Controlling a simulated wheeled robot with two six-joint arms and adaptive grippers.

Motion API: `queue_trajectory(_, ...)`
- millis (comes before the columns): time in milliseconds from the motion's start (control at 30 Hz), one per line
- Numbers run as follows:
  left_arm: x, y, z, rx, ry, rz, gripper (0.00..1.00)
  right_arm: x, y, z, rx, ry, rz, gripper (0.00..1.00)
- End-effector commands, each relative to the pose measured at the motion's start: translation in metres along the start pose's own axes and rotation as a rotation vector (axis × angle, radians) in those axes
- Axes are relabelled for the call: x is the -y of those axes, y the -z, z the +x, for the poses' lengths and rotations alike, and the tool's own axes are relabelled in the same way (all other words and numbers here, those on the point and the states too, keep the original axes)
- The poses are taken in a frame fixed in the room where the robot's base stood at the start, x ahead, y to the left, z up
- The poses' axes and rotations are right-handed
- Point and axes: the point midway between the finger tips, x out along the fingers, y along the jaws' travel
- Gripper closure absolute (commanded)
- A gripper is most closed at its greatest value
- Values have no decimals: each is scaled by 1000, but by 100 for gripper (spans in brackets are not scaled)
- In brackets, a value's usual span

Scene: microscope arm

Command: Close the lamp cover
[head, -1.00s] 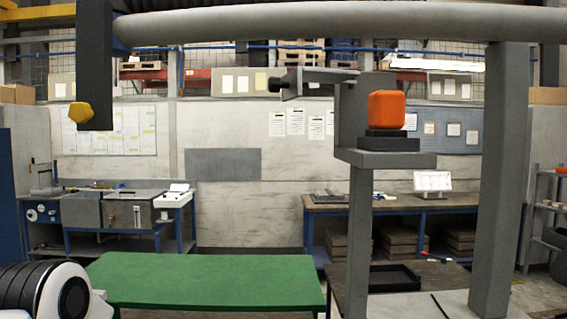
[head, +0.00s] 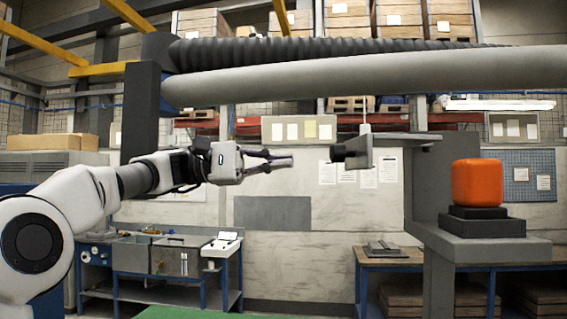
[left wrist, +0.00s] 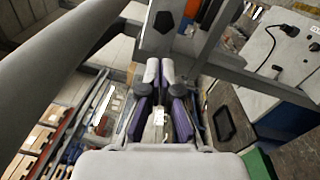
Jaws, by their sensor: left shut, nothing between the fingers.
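A grey bracket plate (head: 386,147) with a dark knob (head: 338,153) at its left end juts left from the grey stand in the head view. It may be the lamp cover, but I cannot tell for sure. My left gripper (head: 286,161) is shut and empty, pointing right, and appears left of the knob with a gap between them in the picture. In the left wrist view its fingertips (left wrist: 159,68) are together below a grey part with a dark pentagonal face (left wrist: 164,22). My right gripper is out of view.
An orange block (head: 477,183) sits on a dark base on the grey stand's shelf (head: 465,246). A thick grey horizontal beam (head: 350,80) runs above my left arm. A dark post (head: 140,110) stands at left, partly behind the arm.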

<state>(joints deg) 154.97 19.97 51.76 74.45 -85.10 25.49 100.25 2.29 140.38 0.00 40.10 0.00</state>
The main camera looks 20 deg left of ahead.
Motion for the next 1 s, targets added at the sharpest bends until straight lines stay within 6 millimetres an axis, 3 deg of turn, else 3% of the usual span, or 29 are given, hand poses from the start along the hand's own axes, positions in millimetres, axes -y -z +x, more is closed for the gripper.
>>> queue_trajectory(200,-2,0,46,-1,4,-3,100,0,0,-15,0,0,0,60)
queue_trajectory(333,-1,0,63,-1,3,-2,100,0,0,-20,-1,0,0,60)
queue_trajectory(1000,2,4,79,-22,-3,0,100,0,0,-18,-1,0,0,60)
